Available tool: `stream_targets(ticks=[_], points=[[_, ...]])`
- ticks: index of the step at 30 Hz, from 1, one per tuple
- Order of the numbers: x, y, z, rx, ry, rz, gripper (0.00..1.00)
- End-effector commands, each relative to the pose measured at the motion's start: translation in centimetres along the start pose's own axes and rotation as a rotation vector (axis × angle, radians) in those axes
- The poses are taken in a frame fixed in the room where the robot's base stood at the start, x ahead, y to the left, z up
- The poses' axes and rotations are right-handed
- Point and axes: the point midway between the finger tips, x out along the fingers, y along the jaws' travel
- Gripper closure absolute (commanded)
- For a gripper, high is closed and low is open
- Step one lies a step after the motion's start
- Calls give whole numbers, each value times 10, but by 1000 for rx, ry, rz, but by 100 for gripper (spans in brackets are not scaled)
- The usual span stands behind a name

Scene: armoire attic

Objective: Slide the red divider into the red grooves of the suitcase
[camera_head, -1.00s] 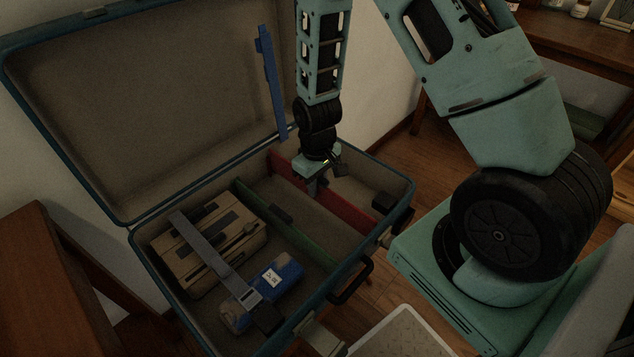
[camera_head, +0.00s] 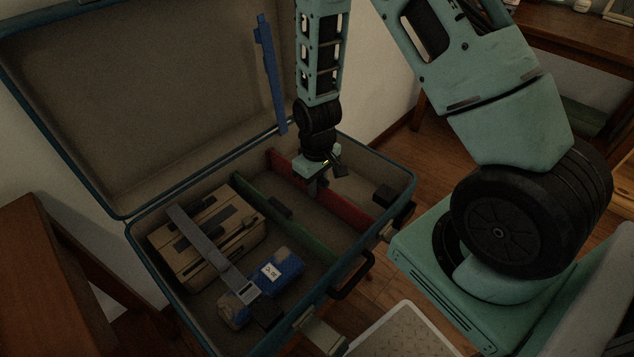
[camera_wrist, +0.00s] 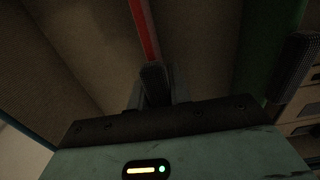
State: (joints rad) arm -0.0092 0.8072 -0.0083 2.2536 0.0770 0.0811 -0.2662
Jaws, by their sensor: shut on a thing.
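The red divider (camera_head: 347,206) stands on edge inside the open suitcase (camera_head: 396,166), running from the back wall toward the front wall. My gripper (camera_head: 318,186) points down over its middle and is shut on it. In the wrist view, the divider shows as a thin red strip (camera_wrist: 144,28) leading to the fingertips (camera_wrist: 156,84). The gripper hides part of the divider. The red grooves cannot be made out, and I cannot tell how deep the divider sits in them.
A green divider (camera_head: 300,229) stands to the left. Further left lie a strapped brown case (camera_head: 205,250) and a blue pack (camera_head: 278,272). A blue strip (camera_head: 270,75) stands against the raised lid (camera_head: 140,100). The compartment right of the red divider looks mostly clear.

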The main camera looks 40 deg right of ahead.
Motion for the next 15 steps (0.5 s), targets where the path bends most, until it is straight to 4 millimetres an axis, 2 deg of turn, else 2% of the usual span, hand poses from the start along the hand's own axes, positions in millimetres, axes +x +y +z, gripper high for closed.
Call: stream_targets(ticks=[1,3,4,11,15], points=[[1,0,0,0,0,0,78],[0,0,0,0,0,0,58],[0,0,0,0,0,0,55],[0,0,0,0,0,0,55],[-7,0,-1,0,3,1,55]])
